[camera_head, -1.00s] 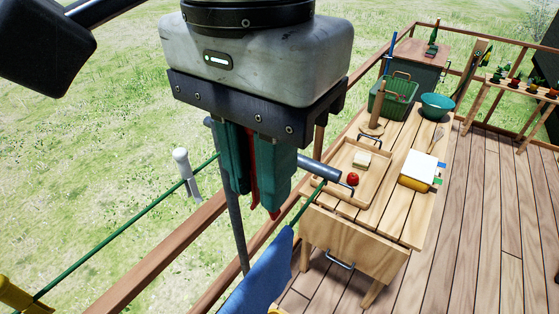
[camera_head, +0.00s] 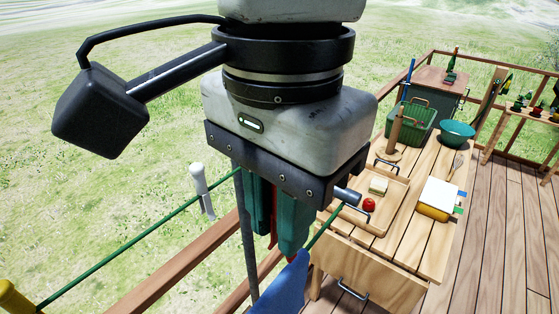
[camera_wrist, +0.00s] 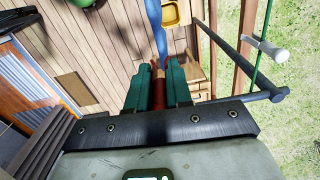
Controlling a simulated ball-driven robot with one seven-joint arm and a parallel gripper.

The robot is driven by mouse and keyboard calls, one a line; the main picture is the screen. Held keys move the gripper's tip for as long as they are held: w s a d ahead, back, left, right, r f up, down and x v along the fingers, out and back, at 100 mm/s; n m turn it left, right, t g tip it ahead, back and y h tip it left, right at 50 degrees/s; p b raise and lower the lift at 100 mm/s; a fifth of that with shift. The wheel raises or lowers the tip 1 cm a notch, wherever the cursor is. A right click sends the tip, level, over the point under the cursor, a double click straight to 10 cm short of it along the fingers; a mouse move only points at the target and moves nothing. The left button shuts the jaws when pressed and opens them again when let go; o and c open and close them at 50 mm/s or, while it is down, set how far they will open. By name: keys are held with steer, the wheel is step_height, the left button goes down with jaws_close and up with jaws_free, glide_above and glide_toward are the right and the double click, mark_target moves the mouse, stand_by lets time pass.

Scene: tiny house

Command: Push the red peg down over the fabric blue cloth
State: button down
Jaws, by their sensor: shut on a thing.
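My gripper (camera_head: 277,222) is shut on the red peg (camera_head: 273,228), which shows as a thin red strip between its green fingers in the head view. In the wrist view the red peg (camera_wrist: 158,92) stands between the two green fingertips. The blue cloth (camera_head: 283,288) hangs just below the fingers, at the green line (camera_head: 325,222). It also shows in the wrist view (camera_wrist: 154,30) as a blue strip beyond the peg's tip. The peg's lower end is close to the cloth's top edge; I cannot tell whether they touch.
A wooden table (camera_head: 421,225) stands at the right with a tray (camera_head: 393,218), a red tomato-like item (camera_head: 369,204), a green basket (camera_head: 408,124) and a teal bowl (camera_head: 457,134). A wooden railing (camera_head: 190,262) and a grey post (camera_head: 247,250) run close to my gripper.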

steer(key=b, duration=0.2)
glide_above(280, 282)
steer(key=shift+f, duration=2.1)
steer(key=shift+f+b, duration=1.55)
steer(key=shift+f, duration=1.05)
steer(key=c, duration=0.9)
jaws_free()
steer(key=shift+c, duration=0.2)
